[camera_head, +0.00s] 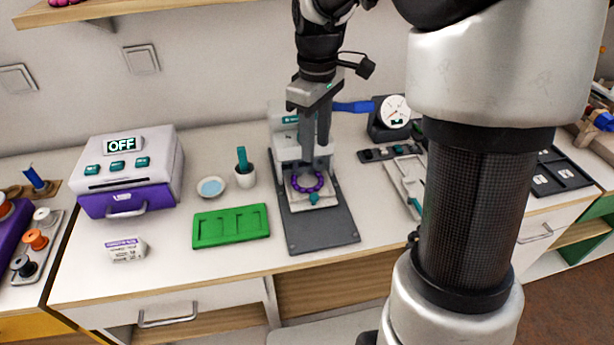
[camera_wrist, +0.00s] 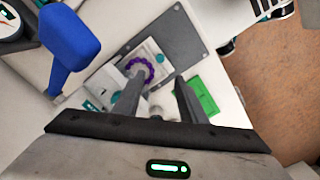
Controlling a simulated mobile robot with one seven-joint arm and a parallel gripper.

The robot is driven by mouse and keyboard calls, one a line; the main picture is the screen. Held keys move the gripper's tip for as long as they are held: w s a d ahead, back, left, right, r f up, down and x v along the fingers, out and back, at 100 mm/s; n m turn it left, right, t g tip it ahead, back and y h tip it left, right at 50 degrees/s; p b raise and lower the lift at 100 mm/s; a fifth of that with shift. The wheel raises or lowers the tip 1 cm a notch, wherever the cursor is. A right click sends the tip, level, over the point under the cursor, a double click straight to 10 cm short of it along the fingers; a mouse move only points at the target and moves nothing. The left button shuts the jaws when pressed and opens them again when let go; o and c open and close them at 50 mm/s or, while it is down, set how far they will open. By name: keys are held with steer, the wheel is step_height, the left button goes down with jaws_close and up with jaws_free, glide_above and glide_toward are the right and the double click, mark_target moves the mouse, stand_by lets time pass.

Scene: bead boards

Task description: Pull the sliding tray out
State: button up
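A press (camera_head: 278,118) stands on the counter near the middle of the head view, on a dark grey base plate (camera_head: 325,230). A light tray (camera_head: 327,202) lies in it, with a ring of purple beads (camera_head: 307,188) on top and a teal knob (camera_head: 314,198) at its front. In the wrist view the bead ring (camera_wrist: 149,72) and teal knob (camera_wrist: 159,58) also show. My gripper (camera_head: 315,155) points down above the ring, in front of the press; its fingers (camera_wrist: 157,95) are apart with nothing seen between them. They partly hide the press.
A blue lever (camera_wrist: 70,45) is close beside my gripper, near a round gauge (camera_head: 393,111). A white machine (camera_head: 160,150) reading OFF has a purple drawer (camera_head: 128,203).

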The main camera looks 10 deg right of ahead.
mark_target(314, 196)
step_height(314, 196, down, 15)
steer(key=b, duration=0.3)
steer(key=shift+c, duration=0.5)
jaws_close()
